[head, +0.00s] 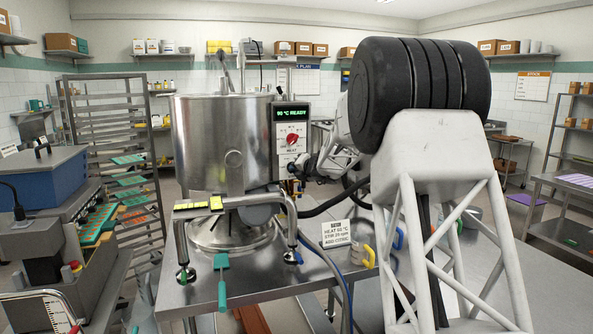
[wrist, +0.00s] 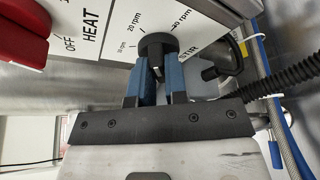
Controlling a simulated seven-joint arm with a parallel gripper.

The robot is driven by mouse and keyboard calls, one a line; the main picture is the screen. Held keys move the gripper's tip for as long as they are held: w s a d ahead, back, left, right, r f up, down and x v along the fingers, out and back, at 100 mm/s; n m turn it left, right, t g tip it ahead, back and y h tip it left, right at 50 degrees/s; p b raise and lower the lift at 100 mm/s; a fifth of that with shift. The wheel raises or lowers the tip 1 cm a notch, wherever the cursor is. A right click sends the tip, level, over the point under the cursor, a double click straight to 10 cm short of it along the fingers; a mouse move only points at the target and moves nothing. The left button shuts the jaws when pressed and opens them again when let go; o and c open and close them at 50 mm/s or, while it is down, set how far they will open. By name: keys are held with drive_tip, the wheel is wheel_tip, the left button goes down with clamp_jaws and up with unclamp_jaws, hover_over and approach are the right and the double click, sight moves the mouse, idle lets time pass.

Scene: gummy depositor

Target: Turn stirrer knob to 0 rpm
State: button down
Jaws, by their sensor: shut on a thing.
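The black stirrer knob (wrist: 158,44) sits on the white panel face marked STIR, with rpm marks such as 20 rpm around it. My gripper (wrist: 158,68) is shut on this knob, its two blue-grey fingers on either side. I cannot tell exactly which mark the knob points to. In the head view my gripper (head: 300,166) reaches the lower part of the control panel (head: 278,124) from the right. There it hides the stirrer knob.
The red heat knob (wrist: 22,32) is close left of the stirrer knob; it also shows in the head view (head: 292,140). A green display (head: 291,113) above it reads READY. The steel kettle (head: 212,140) stands left of the panel. A black ribbed hose (wrist: 285,85) runs at right.

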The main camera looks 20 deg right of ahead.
drive_tip(key=shift+a+f+n+t+h, duration=0.1)
drive_tip(key=shift+a+n+t+h, duration=0.2)
drive_tip(key=shift+n+h, duration=2.4)
drive_tip(key=shift+a+f+n+t+h, duration=0.1)
drive_tip(key=shift+n+t+h, duration=0.7)
drive_tip(key=shift+n, duration=3.3)
drive_tip(key=shift+a+n+h, duration=0.2)
drive_tip(key=shift+n+h, duration=2.1)
drive_tip(key=shift+n, duration=1.1)
drive_tip(key=c, duration=1.1)
unclamp_jaws()
drive_tip(key=shift+c, duration=0.2)
drive_tip(key=shift+s, duration=0.15)
drive_tip(key=v, duration=0.7)
drive_tip(key=shift+s, duration=0.25)
